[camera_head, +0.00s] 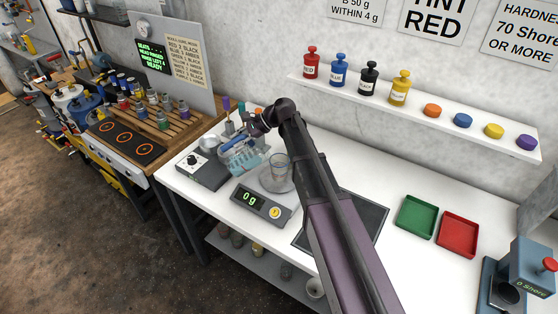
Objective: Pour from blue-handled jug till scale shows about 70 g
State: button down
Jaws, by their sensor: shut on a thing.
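The scale (263,207) stands near the front edge of the white bench, and its display reads 0 g. A clear cup (279,171) stands on its round pan. My gripper (251,132) is left of the cup, at the end of my arm, and is shut on the blue-handled jug. The jug (246,161) is pale blue and see-through, left of the cup. Its exact tilt and its contents are hard to make out. The fingertips are small and partly hidden by the wrist.
A grey device with a dial (198,168) stands left of the scale. A dark mat (360,222) lies partly behind my arm. Green (416,217) and red (458,234) trays lie to the right. A wall shelf (415,112) holds several bottles and coloured pucks.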

jog(key=shift+w+d+r+y+b, duration=0.2)
jog(key=shift+d+r+y+b, duration=0.5)
jog(key=shift+d+r+y, duration=0.55)
dwell(2.1)
jog(key=shift+w+d+r+g+y+b, duration=0.1)
jog(key=shift+d+r+g+y+b, duration=0.15)
jog(key=shift+d, duration=0.2)
jog(key=shift+w+d+g+y+b, duration=0.1)
jog(key=shift+d+y+b, duration=0.05)
jog(key=shift+d+y, duration=0.2)
dwell(1.3)
jog(key=shift+s, duration=0.1)
jog(key=shift+s+a+f+h+p, duration=0.1)
jog(key=shift+a+f+h+p, duration=0.05)
jog(key=shift+a+h+p, duration=0.3)
jog(key=shift+s+a+f+h+p, duration=0.1)
jog(key=shift+a+h+p, duration=0.1)
jog(key=shift+a, duration=0.35)
jog(key=shift+a+f+h+p, duration=0.4)
jog(key=shift+a+f+h, duration=0.1)
jog(key=shift+a+h, duration=0.1)
jog(key=shift+s+a+f+h, duration=0.1)
jog(key=shift+a+f+h, duration=0.25)
jog(key=shift+f+h, duration=0.3)
jog(key=shift+f, duration=0.1)
